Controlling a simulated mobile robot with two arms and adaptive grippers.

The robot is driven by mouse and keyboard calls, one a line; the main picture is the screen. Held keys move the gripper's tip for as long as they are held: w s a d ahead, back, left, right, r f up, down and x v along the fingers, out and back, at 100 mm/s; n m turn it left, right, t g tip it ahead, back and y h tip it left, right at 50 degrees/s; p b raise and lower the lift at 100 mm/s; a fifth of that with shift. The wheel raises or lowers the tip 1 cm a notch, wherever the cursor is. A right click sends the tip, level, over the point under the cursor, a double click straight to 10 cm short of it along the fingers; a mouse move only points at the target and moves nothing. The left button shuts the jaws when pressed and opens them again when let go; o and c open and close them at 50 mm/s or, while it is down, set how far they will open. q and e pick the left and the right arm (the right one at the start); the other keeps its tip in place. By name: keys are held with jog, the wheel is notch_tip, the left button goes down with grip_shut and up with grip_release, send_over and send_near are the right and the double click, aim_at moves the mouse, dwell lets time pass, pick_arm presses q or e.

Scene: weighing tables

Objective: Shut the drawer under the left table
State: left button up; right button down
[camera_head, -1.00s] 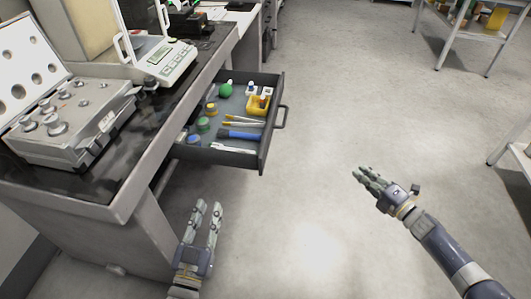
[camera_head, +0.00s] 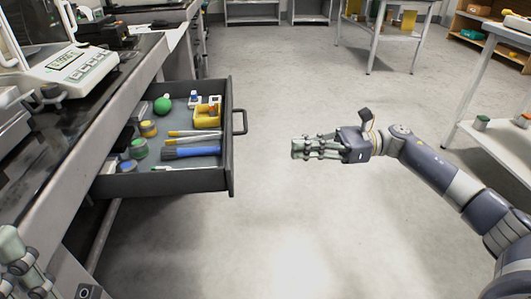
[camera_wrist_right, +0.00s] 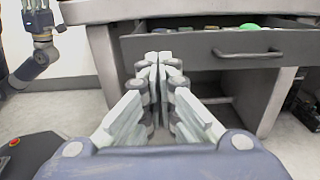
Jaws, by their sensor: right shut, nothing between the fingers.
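The dark grey drawer (camera_head: 232,150) is pulled out from under the left table (camera_head: 62,160). It holds brushes, jars, a green round object and a yellow box. Its bar handle (camera_head: 241,121) is on the front, facing right. My right gripper (camera_head: 296,148) is shut and empty, to the right of the drawer front and apart from it. In the right wrist view its fingers (camera_wrist_right: 158,62) are together, below and left of the handle (camera_wrist_right: 246,53). My left gripper (camera_head: 22,264) is beside the table at the lower left, partly cut off; its fingers stand apart.
A white scale (camera_head: 75,68) stands on the left table. A white shelf table (camera_head: 500,150) stands at the right, and another table (camera_head: 385,30) at the back. The floor (camera_head: 300,220) between the drawer and the right side is clear.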

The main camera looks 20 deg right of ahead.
jog(key=b+x, duration=0.2)
jog(key=x, duration=1.1)
jog(key=shift+a, duration=0.2)
send_near(131, 164)
jog(key=x, duration=0.3)
jog(key=r+x, duration=0.1)
jog(key=x, duration=0.6)
jog(key=shift+r, duration=0.25)
